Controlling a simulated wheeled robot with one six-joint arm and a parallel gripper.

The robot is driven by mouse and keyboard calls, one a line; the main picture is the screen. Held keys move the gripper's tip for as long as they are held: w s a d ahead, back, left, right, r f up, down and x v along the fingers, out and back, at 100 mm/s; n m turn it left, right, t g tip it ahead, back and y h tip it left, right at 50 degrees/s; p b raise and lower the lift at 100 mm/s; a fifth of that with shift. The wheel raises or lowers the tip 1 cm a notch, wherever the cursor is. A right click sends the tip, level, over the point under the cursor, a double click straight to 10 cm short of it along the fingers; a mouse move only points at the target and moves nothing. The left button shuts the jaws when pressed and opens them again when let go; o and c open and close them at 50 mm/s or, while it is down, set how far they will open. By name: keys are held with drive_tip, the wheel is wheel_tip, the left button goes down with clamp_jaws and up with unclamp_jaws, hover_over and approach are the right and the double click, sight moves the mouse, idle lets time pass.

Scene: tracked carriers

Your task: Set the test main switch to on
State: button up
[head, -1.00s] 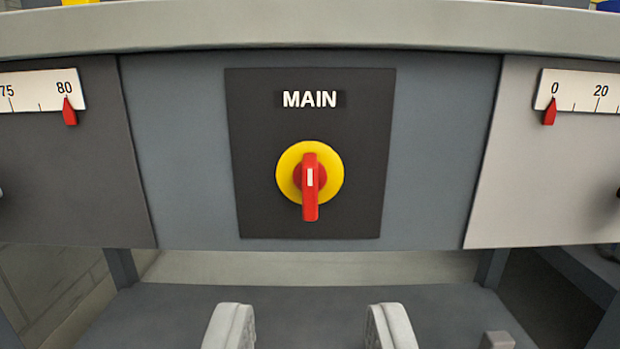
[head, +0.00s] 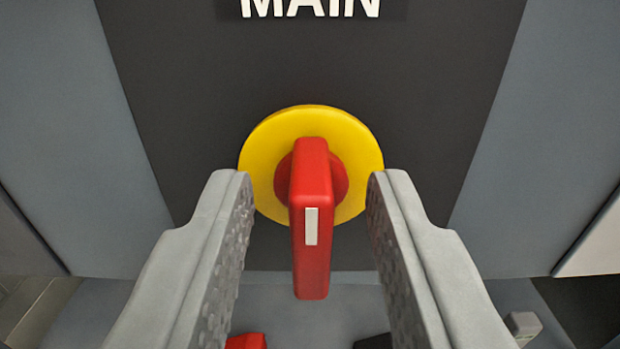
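The main switch is a red handle (head: 312,225) on a round yellow plate (head: 262,165), mounted on a dark panel (head: 430,110) under the white word MAIN. The handle stands upright in the picture, with its white mark on the lower part. My gripper (head: 309,190) is open, with one grey finger on each side of the handle. A gap shows between the handle and each finger, so neither finger appears to touch it. No on or off lettering shows.
Grey-blue housing (head: 70,130) borders the dark panel on both sides. Below the panel, a small red piece (head: 246,342) and a black piece (head: 373,342) show partly between the fingers. A small grey block (head: 523,326) lies at the lower right.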

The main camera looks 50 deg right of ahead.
drive_tip(key=shift+c, duration=0.2)
clamp_jaws()
drive_tip(key=shift+m, duration=0.3)
drive_tip(key=m, duration=0.3)
drive_tip(key=shift+s+d+m, duration=0.15)
drive_tip(key=shift+m, duration=0.15)
drive_tip(key=m, duration=0.9)
drive_tip(key=shift+s+d+f, duration=0.2)
drive_tip(key=shift+s+f, duration=0.05)
drive_tip(key=shift+f, duration=0.15)
drive_tip(key=shift+f+m, duration=0.15)
drive_tip(key=shift+m, duration=0.95)
drive_tip(key=shift+f+m, duration=0.1)
drive_tip(key=shift+m, duration=1)
drive_tip(key=shift+s, duration=0.1)
